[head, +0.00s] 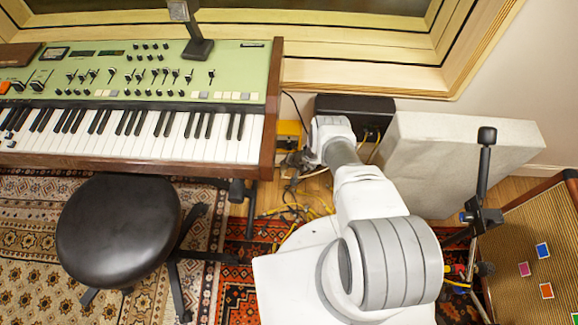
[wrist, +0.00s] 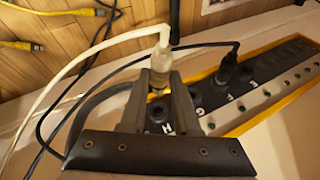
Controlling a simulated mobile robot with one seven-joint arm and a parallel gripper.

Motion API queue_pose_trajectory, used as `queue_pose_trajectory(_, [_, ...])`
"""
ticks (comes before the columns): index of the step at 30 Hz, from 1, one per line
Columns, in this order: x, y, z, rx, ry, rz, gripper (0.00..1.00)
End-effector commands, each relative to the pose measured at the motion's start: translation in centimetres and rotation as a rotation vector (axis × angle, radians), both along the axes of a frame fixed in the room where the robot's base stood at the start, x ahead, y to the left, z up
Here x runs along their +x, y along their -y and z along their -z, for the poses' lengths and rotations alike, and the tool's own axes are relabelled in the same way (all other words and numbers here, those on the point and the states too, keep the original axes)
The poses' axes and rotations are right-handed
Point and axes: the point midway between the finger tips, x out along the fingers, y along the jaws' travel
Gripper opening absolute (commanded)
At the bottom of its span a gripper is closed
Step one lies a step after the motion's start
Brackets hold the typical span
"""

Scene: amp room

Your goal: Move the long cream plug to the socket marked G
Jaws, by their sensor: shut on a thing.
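In the wrist view, my gripper (wrist: 160,82) is shut on a cream plug (wrist: 161,60), with a cream cable (wrist: 100,47) running off to the left. The plug is upright between the fingers, over the far edge of a dark socket strip (wrist: 205,97) with a yellow border. White letters run along the strip; H is nearest the gripper and a letter that looks like G lies just beyond it. The fingers partly hide the near sockets. I cannot tell whether the plug's tip touches anything. In the head view, my arm hides the plug.
A black plug (wrist: 228,70) with a black cable stands in the strip to the right. Yellow cables (wrist: 60,12) lie on the wooden floor. In the head view, a black box (head: 355,108), a pale padded block (head: 450,150), a keyboard (head: 140,100) and a stool (head: 118,228) surround my arm.

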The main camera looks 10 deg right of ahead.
Motion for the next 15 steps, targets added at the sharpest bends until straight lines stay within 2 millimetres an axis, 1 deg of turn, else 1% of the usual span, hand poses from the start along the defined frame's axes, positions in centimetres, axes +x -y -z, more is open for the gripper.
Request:
queue_pose_trajectory(1, [0.2, -0.3, 0.9, 0.013, 0.006, -0.007, 0.0])
queue_pose_trajectory(3, [0.4, -0.7, 1.2, 0.034, 0.016, -0.021, 0.0])
queue_pose_trajectory(15, [1.2, -3.2, 1.3, 0.154, 0.084, -0.087, 0.0])
